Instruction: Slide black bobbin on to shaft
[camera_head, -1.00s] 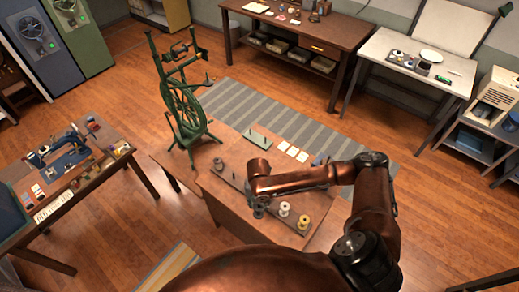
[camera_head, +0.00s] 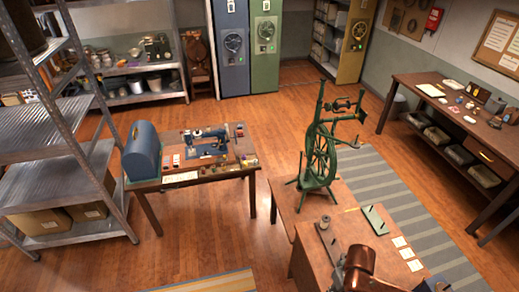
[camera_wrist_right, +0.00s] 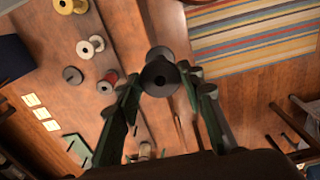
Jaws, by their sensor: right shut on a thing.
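The black bobbin (camera_wrist_right: 160,76) is held between the fingertips of my right gripper (camera_wrist_right: 160,88) in the right wrist view, its round end and dark centre facing the camera. It appears clear of the tabletop, with the table edge behind it. The green spinning wheel (camera_head: 320,152) stands upright on the worktable in the head view. A dark horizontal assembly (camera_head: 343,104) is at its upper right; I cannot make out which part is the shaft. In the head view only part of my right arm shows at the bottom edge, and its gripper and the bobbin are hidden. My left gripper is out of view.
In the wrist view, a red spool (camera_wrist_right: 108,82), white spool (camera_wrist_right: 88,48), dark spool (camera_wrist_right: 73,75) and yellow spool (camera_wrist_right: 64,6) stand on the worktable. A green board (camera_head: 374,219) and pale cards (camera_head: 401,242) lie there. A sewing-machine table (camera_head: 200,175) stands left, with floor between.

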